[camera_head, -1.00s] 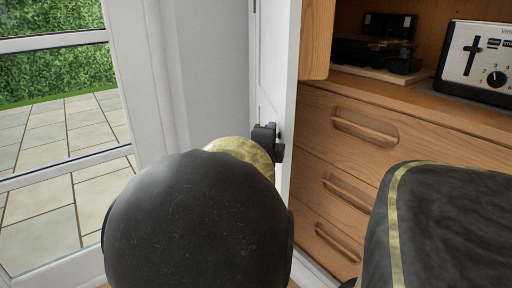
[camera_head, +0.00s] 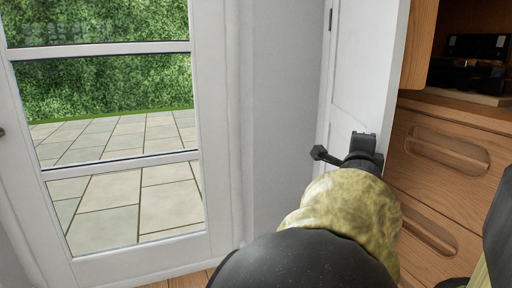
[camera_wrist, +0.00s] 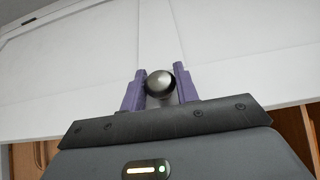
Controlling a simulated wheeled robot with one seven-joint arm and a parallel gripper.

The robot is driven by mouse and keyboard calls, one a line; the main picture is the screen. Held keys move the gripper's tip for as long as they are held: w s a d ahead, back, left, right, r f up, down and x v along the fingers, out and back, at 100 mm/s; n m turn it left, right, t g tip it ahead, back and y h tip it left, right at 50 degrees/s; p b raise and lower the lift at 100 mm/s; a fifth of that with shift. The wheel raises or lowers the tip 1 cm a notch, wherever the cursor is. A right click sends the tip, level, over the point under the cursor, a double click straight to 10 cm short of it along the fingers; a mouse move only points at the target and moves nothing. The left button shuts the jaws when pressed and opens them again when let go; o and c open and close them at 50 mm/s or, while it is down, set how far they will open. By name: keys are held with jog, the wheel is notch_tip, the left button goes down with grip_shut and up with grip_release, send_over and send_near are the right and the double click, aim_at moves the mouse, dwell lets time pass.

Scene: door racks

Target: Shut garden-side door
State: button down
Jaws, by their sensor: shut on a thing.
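A white door (camera_head: 369,60) stands open at the right of the head view, nearly edge-on, in front of wooden drawers. Its pale panel fills the upper part of the wrist view (camera_wrist: 90,60). A round, dark metallic knob (camera_wrist: 160,83) sits on it. My gripper (camera_wrist: 160,76) is shut on the knob, with one purple finger on each side. In the head view my gripper (camera_head: 348,156) is at the door's face, partly hidden by my own wrist.
A white-framed glass door (camera_head: 125,155) with a paved patio and hedge behind it is at the left. A grey wall (camera_head: 278,110) stands between the two doors. A wooden drawer unit (camera_head: 440,150) with dark objects on its shelf (camera_head: 470,62) is close behind the white door.

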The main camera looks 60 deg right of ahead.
jog(key=shift+f, duration=0.1)
jog(key=c, duration=1.1)
grip_release()
jog(key=shift+s, duration=0.1)
jog(key=shift+a, duration=0.15)
